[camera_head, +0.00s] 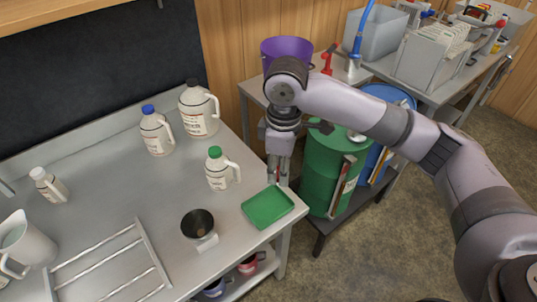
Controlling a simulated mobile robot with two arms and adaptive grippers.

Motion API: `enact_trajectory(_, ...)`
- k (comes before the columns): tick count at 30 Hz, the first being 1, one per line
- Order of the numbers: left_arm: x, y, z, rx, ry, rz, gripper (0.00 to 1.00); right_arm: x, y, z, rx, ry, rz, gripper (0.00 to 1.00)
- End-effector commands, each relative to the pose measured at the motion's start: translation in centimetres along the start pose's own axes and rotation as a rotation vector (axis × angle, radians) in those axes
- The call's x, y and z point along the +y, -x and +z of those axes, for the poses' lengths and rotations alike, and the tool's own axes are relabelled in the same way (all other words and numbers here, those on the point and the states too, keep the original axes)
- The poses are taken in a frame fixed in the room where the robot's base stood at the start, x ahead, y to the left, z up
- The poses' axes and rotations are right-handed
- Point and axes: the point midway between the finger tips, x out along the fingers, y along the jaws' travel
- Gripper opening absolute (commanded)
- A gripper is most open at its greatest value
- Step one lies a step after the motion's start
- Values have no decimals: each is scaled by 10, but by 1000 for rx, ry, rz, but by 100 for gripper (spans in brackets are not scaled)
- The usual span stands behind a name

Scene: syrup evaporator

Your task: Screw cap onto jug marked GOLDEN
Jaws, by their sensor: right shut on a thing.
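Several cream jugs with printed labels stand on the metal table: one with a blue cap (156,133), a larger one with a black cap (199,110), one with a green cap (220,170), and a small one with a pale top (48,185). The labels are too small to read, so I cannot tell which is marked GOLDEN. My right gripper (278,178) points down just above the far edge of the green tray (267,207), right of the green-capped jug. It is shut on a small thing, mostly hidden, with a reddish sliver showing. My left gripper is not in view.
A dark round cup on a stand (198,224), a wire rack (110,265) and a pale pitcher (25,243) are on the table. A green drum (325,165) stands beyond its right edge. The table is clear between rack and jugs.

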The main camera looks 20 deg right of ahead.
Motion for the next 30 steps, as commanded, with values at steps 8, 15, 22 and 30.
enact_trajectory(8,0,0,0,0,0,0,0,-40,-5,44,-2,-594,1,22)
enact_trajectory(15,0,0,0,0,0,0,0,-64,-6,68,-7,-925,2,22)
enact_trajectory(22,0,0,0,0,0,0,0,-69,-6,73,-8,-1009,3,22)
enact_trajectory(30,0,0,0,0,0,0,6,-69,-6,73,-8,-1008,3,22)
